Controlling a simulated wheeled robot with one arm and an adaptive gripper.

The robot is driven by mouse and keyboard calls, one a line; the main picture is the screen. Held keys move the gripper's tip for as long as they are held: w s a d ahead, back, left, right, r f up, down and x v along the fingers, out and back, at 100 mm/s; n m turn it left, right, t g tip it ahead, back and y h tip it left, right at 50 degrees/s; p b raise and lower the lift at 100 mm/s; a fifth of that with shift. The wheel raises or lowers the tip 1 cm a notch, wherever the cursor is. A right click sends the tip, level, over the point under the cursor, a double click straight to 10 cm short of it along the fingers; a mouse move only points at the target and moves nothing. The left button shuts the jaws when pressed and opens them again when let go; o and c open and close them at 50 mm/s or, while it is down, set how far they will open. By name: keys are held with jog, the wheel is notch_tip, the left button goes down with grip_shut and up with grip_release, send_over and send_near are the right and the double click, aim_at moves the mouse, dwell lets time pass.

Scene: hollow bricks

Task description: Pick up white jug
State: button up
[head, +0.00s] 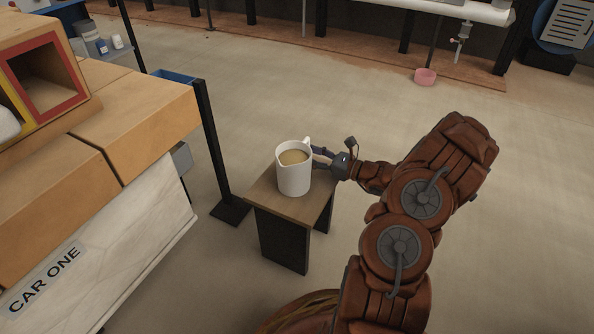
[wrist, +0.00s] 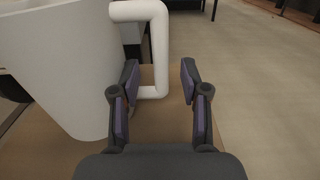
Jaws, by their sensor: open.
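The white jug (head: 294,174) stands upright on a small wooden table (head: 263,200) in the head view, with tan liquid inside. Its handle is at the upper right of the jug there. In the wrist view the jug (wrist: 58,70) fills the left side, and its squared handle (wrist: 160,50) stands ahead of my gripper (wrist: 158,82). The two fingers are apart, with the lower end of the handle showing between them; I cannot tell if they touch it. In the head view my gripper (head: 324,157) is just right of the jug, its fingertips partly hidden behind it.
A wooden workbench (head: 150,100) marked CAR ONE with a red-edged box (head: 45,75) stands at the left. A black post (head: 213,150) rises beside the small table. A pink bowl (head: 425,77) lies at the back. The floor at right is clear.

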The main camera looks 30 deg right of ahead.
grip_shut()
dwell(0.3)
jog(key=shift+d, duration=0.1)
dwell(0.4)
